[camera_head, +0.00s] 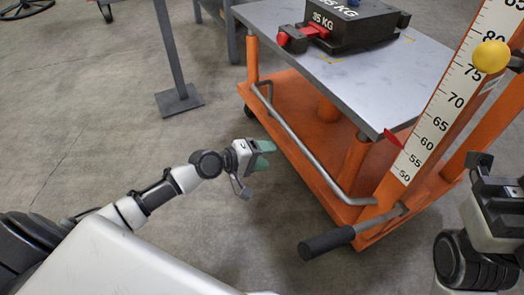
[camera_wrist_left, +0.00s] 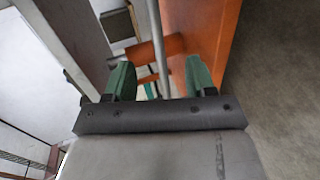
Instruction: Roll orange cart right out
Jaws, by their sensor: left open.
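The orange cart (camera_head: 290,95) stands at the upper right in the head view, with a grey top plate (camera_head: 335,75), an orange base and a bent grey side bar (camera_head: 305,150). My left gripper (camera_head: 264,155) has green fingers, is open, and shows left of the side bar. No contact with the bar is visible. In the left wrist view the open fingers (camera_wrist_left: 159,78) have the grey bar (camera_wrist_left: 157,40) and the cart's orange panel (camera_wrist_left: 205,38) beyond them. My right arm shows at the right edge; its fingers are not visible.
A black 35 KG block (camera_head: 350,24) sits on the cart's top. A white ruler scale (camera_head: 455,95) and a lever with a dark grip (camera_head: 327,243) are at the cart's near end. A grey post foot (camera_head: 180,99) stands left. The floor between is clear.

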